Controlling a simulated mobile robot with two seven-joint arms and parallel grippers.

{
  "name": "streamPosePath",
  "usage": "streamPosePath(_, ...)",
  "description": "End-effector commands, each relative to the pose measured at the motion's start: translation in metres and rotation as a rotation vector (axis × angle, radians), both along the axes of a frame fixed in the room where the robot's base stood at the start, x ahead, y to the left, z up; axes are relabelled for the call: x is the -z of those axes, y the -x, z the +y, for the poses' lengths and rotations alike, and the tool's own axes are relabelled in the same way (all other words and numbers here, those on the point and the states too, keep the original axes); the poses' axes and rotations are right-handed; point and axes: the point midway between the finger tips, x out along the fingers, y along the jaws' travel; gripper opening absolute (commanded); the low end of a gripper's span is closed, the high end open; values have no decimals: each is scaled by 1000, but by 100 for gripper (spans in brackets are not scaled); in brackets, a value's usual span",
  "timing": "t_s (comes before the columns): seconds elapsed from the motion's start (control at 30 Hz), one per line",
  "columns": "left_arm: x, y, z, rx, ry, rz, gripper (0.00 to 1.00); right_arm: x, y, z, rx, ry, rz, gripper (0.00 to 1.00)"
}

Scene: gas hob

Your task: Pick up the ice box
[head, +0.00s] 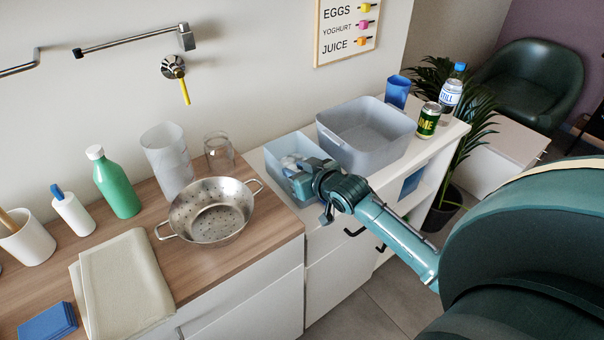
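A small light-blue open box (275,160), which looks like the ice box, stands on the white counter at the right end of the wooden worktop. My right gripper (308,187) is at the box's right side, with its fingers reaching over the rim. The gripper covers the right part of the box. Whether the fingers are closed on the wall cannot be made out. The box appears to rest on the counter. My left gripper is not in view.
A larger grey bin (340,147) stands just right of the box. Behind it are a blue cup (397,91), a green can (428,120) and a water bottle (450,95). A metal colander (210,225) and glass (218,152) stand left of the box.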

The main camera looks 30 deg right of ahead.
Motion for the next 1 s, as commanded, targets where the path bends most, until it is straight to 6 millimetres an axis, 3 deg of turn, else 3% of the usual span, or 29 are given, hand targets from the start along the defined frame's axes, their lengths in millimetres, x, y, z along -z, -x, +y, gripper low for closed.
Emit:
streamPosePath(0.3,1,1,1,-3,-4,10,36,17,-38,7,0,-1,0,28)
streamPosePath(0.63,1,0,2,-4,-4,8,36,21,-43,7,-1,1,1,28)
streamPosePath(1.0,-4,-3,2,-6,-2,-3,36,21,-43,7,-1,1,1,0)
